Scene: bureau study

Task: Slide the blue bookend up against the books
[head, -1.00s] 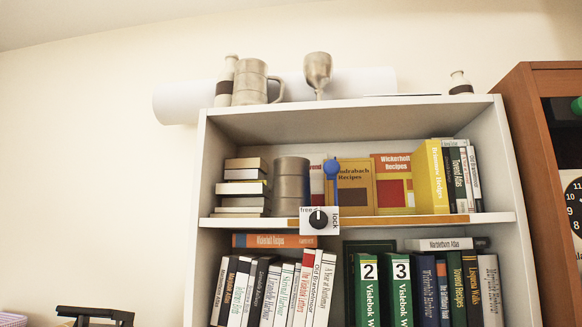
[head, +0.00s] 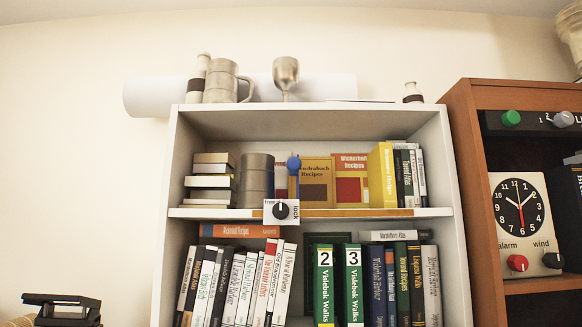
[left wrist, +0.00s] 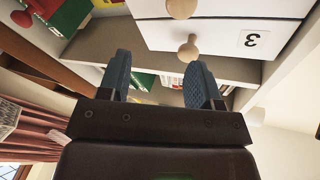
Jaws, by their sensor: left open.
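In the head view a blue upright piece with a rounded top (head: 293,166), which I take for the blue bookend, stands on the upper shelf (head: 370,213). Its lower part is hidden behind a white free/lock dial plate (head: 281,212). Recipe books (head: 317,180) stand behind it and to its right, with a yellow book (head: 382,176) and thinner books further right. I cannot tell whether it touches any book. My left gripper (left wrist: 158,62) is open and empty in the left wrist view, below white drawers with wooden knobs. My right gripper is not in view.
A grey metal mug (head: 257,181) and a stack of books (head: 210,180) stand left of the blue piece. Binders and books fill the lower shelf. A brown cabinet (head: 456,140) with a clock (head: 520,205) stands right. A black object (head: 62,309) is at lower left.

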